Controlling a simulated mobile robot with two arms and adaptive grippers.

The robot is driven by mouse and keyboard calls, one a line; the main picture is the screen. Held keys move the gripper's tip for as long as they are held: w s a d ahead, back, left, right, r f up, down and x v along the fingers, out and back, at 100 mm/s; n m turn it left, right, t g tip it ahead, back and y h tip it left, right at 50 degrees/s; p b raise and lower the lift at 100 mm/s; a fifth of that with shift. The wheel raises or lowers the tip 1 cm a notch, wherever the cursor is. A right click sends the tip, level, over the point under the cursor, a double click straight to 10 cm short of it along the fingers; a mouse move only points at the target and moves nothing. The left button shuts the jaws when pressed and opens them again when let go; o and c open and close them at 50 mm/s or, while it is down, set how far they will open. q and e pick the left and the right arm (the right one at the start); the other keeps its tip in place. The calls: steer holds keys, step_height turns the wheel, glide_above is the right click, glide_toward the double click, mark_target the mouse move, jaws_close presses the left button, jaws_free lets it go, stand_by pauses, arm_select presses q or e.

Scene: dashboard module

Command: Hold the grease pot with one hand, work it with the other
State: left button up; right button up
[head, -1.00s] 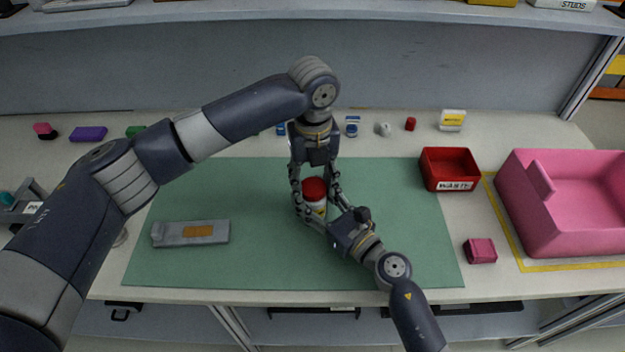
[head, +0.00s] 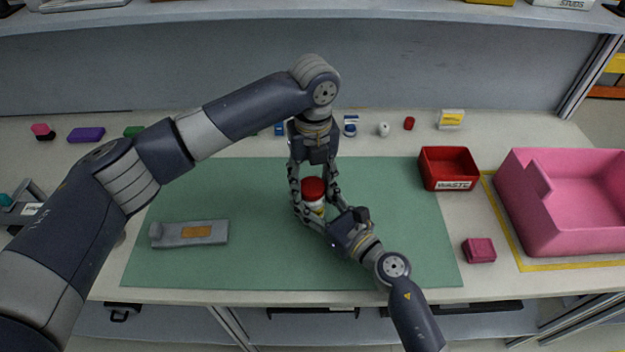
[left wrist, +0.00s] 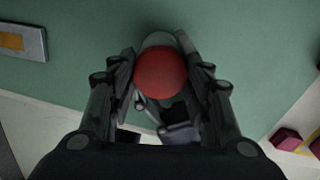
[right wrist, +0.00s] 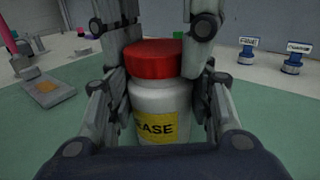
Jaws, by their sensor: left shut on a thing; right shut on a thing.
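The grease pot is a white jar (right wrist: 160,105) with a yellow label and a red lid (right wrist: 153,59). In the head view its red lid (head: 313,188) shows over the green mat (head: 400,240). My left gripper (head: 313,190) reaches down from above and is shut on the red lid; the left wrist view shows the lid (left wrist: 161,73) between its fingers. My right gripper (head: 314,212) comes from the front right and is shut on the white body. The pot stands upright. Whether its base touches the mat is hidden.
A grey tool with an orange patch (head: 190,233) lies at the mat's left. A red waste bin (head: 448,168), a pink block (head: 479,250) and a large pink bin (head: 560,235) are on the right. Several small items line the back. The mat's front middle is clear.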

arm_select(q)
steer(key=shift+a+r, duration=0.1)
steer(key=shift+r, duration=0.05)
stand_by(0.7)
steer(key=shift+a+f, duration=0.1)
steer(key=shift+f, duration=0.55)
stand_by(0.4)
steer(key=o, duration=0.6)
